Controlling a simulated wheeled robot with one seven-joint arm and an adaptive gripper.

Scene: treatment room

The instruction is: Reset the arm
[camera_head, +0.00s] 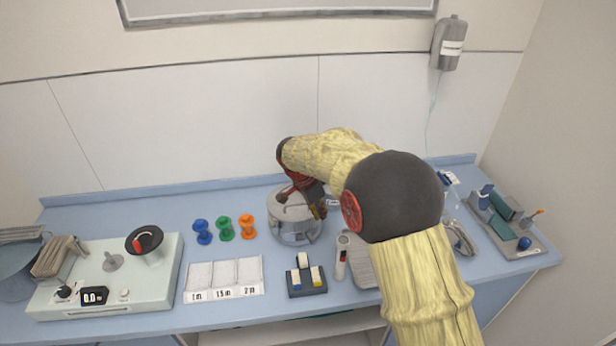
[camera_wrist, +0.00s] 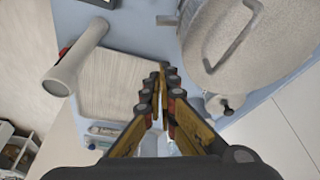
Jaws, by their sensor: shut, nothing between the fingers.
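My arm (camera_head: 330,155), with yellow sleeves and dark joints, reaches over the counter from the lower right. My gripper (camera_head: 316,208) points down at the right side of a round metal canister (camera_head: 292,231), partly covering it. In the wrist view my gripper (camera_wrist: 161,72) has its fingertips together with nothing between them. The canister's lid with its loop handle (camera_wrist: 232,35) lies to the right of the fingers there. I cannot tell whether the fingers touch it.
A white tube-shaped device (camera_head: 341,257) and a ribbed pad (camera_wrist: 122,80) lie close by. A grey tray (camera_head: 530,245) is right.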

